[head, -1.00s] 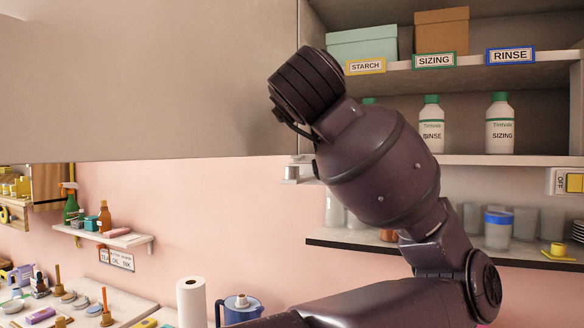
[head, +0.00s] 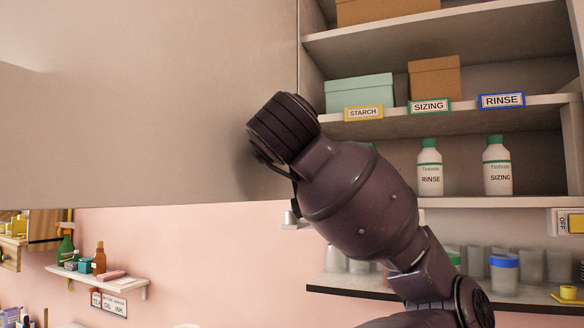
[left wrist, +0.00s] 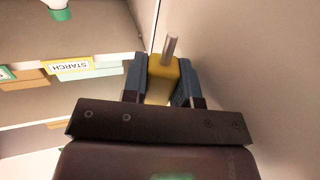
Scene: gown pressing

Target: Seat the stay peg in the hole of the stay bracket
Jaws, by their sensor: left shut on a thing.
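My left gripper (left wrist: 163,68) is shut on the yellow block of the stay peg (left wrist: 158,88), in the left wrist view. The peg's bare metal pin (left wrist: 171,47) sticks out past the fingertips, clear of anything I can see. In the head view my arm reaches up in front of the cabinet's left edge, and its gripper and the peg are hidden behind the wrist. A small pale fitting (head: 290,218) shows at the cabinet's lower left corner; I cannot tell whether it is the stay bracket. No bracket hole is visible. My right gripper is not in view.
A large beige panel (head: 150,110) fills the upper left, close beside my wrist. Open shelves on the right hold a mint box (head: 358,92), a brown box (head: 434,78) and bottles (head: 497,166). A small wall shelf (head: 100,275) is at lower left.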

